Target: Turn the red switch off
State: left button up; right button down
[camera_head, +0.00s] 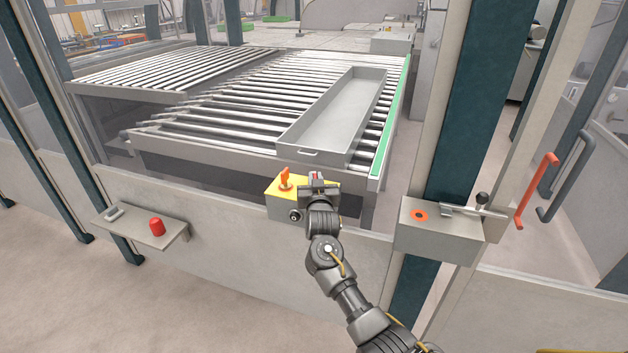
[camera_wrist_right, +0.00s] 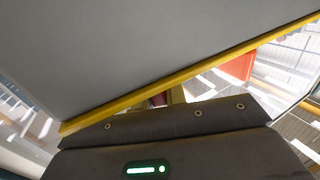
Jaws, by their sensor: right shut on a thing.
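A control box with a yellow top (camera_head: 273,187) is fixed to the front barrier. My right gripper (camera_head: 317,182) is over the right part of its top, shut on a small red switch (camera_head: 316,176), of which only a little shows between the jaws. In the right wrist view a dark red bit of the switch (camera_wrist_right: 160,99) shows behind the gripper body; the fingertips are hidden there. The switch's exact position cannot be told. My left gripper is not in view.
An orange switch (camera_head: 285,178) stands close to the left of my gripper on the same box. A red knob (camera_head: 157,226) sits on a shelf at left. A grey box (camera_head: 440,232) with a lever is at right. A long grey tray (camera_head: 335,115) lies on the rollers behind.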

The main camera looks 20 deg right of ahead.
jog(key=c, duration=1.4)
grip_release()
jog(key=shift+c, duration=0.2)
jog(key=shift+s, duration=0.2)
jog(key=b+v, duration=0.2)
jog(key=v, duration=0.8)
jog(key=shift+s, duration=0.2)
